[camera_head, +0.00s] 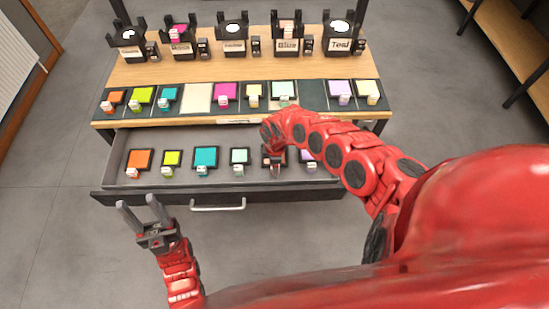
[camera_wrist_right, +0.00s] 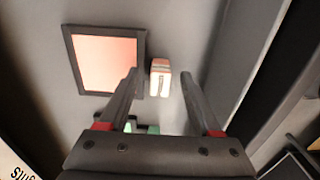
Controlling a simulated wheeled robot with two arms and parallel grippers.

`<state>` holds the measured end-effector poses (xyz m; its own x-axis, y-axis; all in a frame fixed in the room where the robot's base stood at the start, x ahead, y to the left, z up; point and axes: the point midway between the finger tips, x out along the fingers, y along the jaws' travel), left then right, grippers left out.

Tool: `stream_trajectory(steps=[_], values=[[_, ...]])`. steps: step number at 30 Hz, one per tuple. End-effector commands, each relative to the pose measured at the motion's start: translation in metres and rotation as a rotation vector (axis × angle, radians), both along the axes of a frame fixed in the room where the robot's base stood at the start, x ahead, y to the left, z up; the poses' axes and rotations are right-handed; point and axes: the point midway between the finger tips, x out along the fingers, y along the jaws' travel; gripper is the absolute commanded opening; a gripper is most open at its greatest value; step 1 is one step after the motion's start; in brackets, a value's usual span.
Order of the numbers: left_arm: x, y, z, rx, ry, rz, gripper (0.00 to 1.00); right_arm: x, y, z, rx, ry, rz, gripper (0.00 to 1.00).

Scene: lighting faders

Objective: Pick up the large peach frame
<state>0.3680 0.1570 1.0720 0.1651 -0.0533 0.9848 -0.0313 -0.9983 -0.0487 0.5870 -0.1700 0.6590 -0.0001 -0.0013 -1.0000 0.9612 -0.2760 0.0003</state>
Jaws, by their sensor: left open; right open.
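A peach frame (camera_wrist_right: 105,62), a peach panel in a dark square border, lies in the open drawer in the right wrist view. Its white and peach handle block (camera_wrist_right: 160,78) stands beside the border. My right gripper (camera_wrist_right: 161,74) is open, with one finger on each side of the block as seen from the wrist; I cannot tell whether they touch it. In the head view my right arm and hand mostly hide this frame. My left gripper (camera_head: 138,203) is open and empty in front of the drawer's left part.
The open drawer (camera_head: 120,197) also holds orange, lime, teal, mint and purple frames in a row. Above it, the wooden table (camera_head: 150,72) bears a dark strip of coloured frames and several black labelled holders at the back. Open floor lies left.

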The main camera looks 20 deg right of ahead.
Motion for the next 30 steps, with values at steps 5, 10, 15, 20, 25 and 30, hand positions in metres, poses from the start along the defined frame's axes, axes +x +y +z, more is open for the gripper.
stream_trajectory(steps=[5,10,15,20,25,30], values=[[0.000,0.000,0.000,0.000,0.000,0.000,0.50,0.000,0.000,0.000,0.000,0.000,0.000,0.38],[0.000,0.000,0.000,0.000,0.000,0.000,0.50,0.000,0.000,0.000,0.001,0.000,0.000,0.07],[0.000,0.000,0.000,0.000,0.000,0.000,0.50,0.000,0.000,0.000,0.001,0.000,0.000,0.00],[0.000,0.000,0.000,0.000,0.000,0.000,0.50,0.000,0.000,0.000,0.001,0.000,0.000,0.00],[0.000,0.000,0.000,0.000,0.000,0.000,0.50,0.000,0.000,0.001,0.001,0.000,0.000,0.00],[0.000,0.000,0.001,0.000,0.000,0.000,0.50,0.001,0.000,0.011,0.001,-0.002,0.000,0.00]])
